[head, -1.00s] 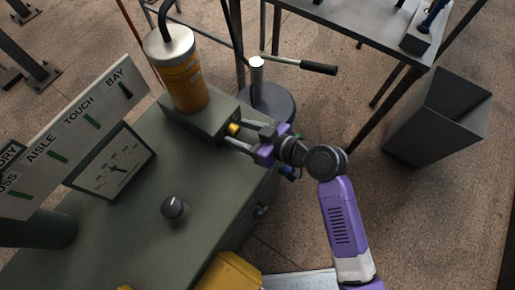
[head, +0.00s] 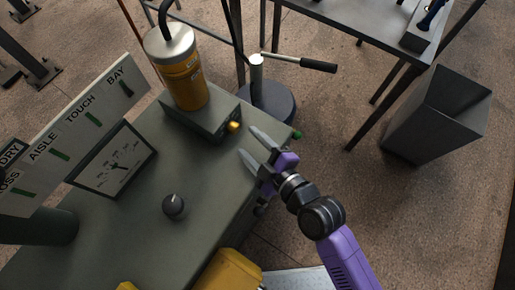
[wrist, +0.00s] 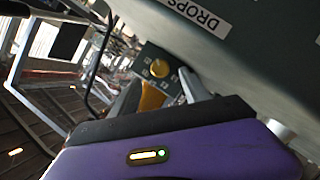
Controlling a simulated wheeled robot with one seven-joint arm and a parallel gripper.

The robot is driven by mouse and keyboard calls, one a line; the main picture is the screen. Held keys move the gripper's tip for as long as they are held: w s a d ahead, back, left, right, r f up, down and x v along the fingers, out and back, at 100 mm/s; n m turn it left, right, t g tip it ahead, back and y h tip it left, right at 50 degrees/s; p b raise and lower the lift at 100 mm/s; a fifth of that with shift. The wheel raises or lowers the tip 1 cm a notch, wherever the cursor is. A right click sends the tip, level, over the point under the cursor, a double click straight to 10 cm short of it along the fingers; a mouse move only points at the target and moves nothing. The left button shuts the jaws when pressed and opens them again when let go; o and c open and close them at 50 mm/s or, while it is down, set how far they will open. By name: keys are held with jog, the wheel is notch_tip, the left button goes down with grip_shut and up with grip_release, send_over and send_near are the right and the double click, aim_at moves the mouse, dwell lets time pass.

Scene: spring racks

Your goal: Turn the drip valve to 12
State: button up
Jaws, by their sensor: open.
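The drip valve looks to be the yellow knob (head: 234,127) on the front of the grey box (head: 205,115) under the yellow cylinder (head: 183,78). In the wrist view the knob (wrist: 158,68) faces me, with small markings around it too blurred to read. My gripper (head: 248,142) is open and empty, just in front of the knob and apart from it.
A dark round knob (head: 173,206) sits on the green-grey bench top (head: 140,235). A sign board (head: 75,135) stands at left. Behind the box is a round stand with a lever (head: 305,64). A grey bin (head: 440,118) is at right. A DROPS label (wrist: 196,17) shows in the wrist view.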

jog(key=shift+v, duration=1.1)
jog(key=shift+d+r, duration=0.1)
jog(key=shift+m, duration=0.3)
jog(key=shift+r+m, duration=0.15)
jog(key=shift+m, duration=0.25)
jog(key=s+d+r+m+t+h, duration=0.2)
jog(key=s+d+r+m+t, duration=0.3)
jog(key=d+m, duration=0.3)
jog(key=s+d+r+m+g+h, duration=0.1)
jog(key=s+d+r+m+h, duration=0.1)
jog(key=s, duration=0.7)
jog(key=s+d+r+m+g+h, duration=0.1)
jog(key=s+d+r+m+h, duration=0.1)
jog(key=s+d+m+h, duration=0.2)
jog(key=s+d, duration=0.3)
jog(key=s, duration=0.3)
jog(key=shift+s+d+m+g, duration=0.15)
jog(key=shift+d+m+g, duration=0.15)
jog(key=shift+d, duration=0.05)
